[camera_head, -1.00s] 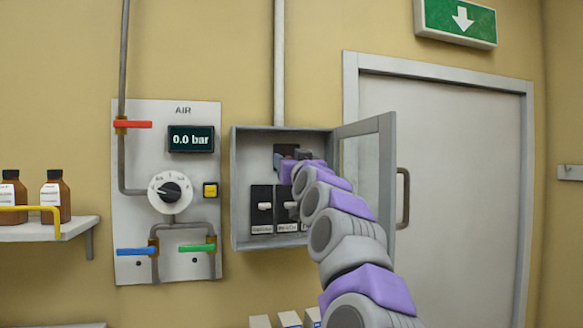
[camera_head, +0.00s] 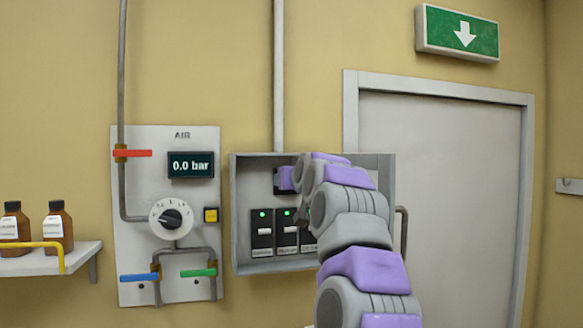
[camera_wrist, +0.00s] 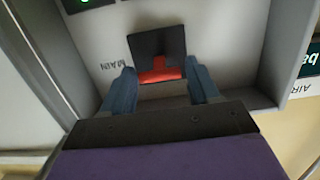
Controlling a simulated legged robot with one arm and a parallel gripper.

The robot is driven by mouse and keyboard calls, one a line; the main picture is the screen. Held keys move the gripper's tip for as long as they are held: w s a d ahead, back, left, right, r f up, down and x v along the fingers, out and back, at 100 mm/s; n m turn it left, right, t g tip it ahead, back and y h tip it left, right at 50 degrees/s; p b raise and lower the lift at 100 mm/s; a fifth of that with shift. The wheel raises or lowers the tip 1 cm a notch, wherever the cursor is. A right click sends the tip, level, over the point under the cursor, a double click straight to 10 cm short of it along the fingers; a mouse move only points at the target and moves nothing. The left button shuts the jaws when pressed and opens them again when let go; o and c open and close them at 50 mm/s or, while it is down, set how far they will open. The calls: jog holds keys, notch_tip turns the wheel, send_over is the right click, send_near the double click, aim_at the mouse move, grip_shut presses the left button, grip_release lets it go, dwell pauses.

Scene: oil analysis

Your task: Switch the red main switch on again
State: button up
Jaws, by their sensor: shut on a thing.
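The red main switch (camera_wrist: 159,75) sits on a dark plate beside the upside-down label MAIN in the wrist view. My gripper (camera_wrist: 161,84) is shut on it, with one blue-grey finger on each side. In the head view my gripper (camera_head: 287,179) is at the upper part of the open grey switch cabinet (camera_head: 240,215), and it hides the red switch. Below it, breakers with white levers (camera_head: 264,232) show lit green lamps. My arm hides the right part of that row.
An air panel (camera_head: 135,225) with a red handle, a dial and a 0.0 bar display (camera_head: 191,164) is left of the cabinet. A shelf (camera_head: 50,262) with brown bottles is farther left. A door (camera_head: 440,190) is at the right.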

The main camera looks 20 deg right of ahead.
jog(key=r+g+p, duration=0.1)
jog(key=p, duration=0.1)
jog(key=shift+r+p, duration=0.1)
jog(key=shift+p, duration=0.2)
jog(key=shift+w+g+p, duration=0.1)
jog(key=shift+g+p, duration=0.2)
jog(key=shift+p, duration=0.35)
jog(key=o, duration=1)
jog(key=shift+f, duration=0.2)
jog(key=b+v, duration=0.2)
jog(key=v, duration=1.5)
jog(key=shift+b, duration=0.35)
